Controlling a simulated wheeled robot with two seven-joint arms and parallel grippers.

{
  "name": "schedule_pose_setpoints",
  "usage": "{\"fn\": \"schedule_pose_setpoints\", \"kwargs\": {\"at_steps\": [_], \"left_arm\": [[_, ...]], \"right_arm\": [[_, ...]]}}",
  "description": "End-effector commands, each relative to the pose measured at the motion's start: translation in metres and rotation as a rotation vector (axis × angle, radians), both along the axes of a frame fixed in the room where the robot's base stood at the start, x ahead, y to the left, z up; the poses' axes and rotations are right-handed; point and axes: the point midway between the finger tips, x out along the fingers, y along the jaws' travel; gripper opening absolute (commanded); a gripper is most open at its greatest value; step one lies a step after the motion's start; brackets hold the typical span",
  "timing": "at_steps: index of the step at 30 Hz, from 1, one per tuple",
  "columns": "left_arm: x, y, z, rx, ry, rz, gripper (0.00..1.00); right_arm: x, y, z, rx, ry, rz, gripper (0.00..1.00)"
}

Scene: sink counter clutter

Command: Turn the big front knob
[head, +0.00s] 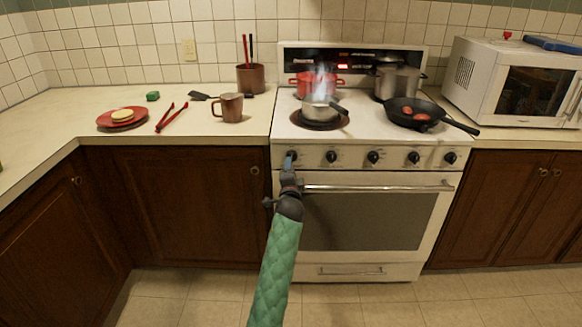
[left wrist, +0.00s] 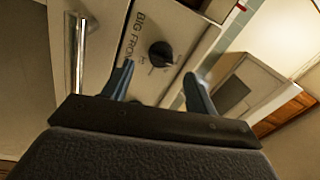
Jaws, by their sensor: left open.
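The big front knob (left wrist: 160,54) is round and black, on the white stove panel, with "BIG FRON…" lettering beside it in the left wrist view. In the head view it is the leftmost of the row and my gripper partly covers it. My left gripper (head: 289,162) is at the panel in front of this knob. In the left wrist view its blue-grey fingers (left wrist: 158,70) are spread and empty, with the knob seen between and just beyond their tips. I cannot tell whether they touch it. My right gripper is not in view.
Other black knobs (head: 373,157) continue to the right. The oven door handle (head: 380,188) runs just below. On the stovetop are a steaming saucepan (head: 318,110), a red pot (head: 316,82), a steel pot (head: 400,82) and a black skillet (head: 418,112), its handle reaching past the right edge.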

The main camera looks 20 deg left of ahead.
Motion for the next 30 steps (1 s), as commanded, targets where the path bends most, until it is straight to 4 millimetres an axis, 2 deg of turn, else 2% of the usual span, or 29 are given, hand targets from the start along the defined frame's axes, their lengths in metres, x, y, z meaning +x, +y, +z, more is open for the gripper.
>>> {"fn": "schedule_pose_setpoints", "kwargs": {"at_steps": [6,20,23,25,27,30], "left_arm": [[-0.018,-0.005,-0.002,0.0,0.0,0.0,0.58],[-0.02,-0.006,-0.002,-0.021,-0.006,-0.002,0.58],[-0.021,-0.003,-0.006,-0.087,0.001,0.009,0.58],[-0.022,0.001,-0.017,-0.171,0.029,0.034,0.58],[-0.024,0.006,-0.029,-0.276,0.064,0.062,0.58],[-0.032,0.011,-0.037,-0.448,0.104,0.108,0.58]], "right_arm": [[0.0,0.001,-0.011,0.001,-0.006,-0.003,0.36],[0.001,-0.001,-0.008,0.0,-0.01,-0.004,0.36],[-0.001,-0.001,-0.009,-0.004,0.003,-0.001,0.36],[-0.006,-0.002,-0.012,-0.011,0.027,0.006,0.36],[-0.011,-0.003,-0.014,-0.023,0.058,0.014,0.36],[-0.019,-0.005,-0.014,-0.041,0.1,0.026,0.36]]}}
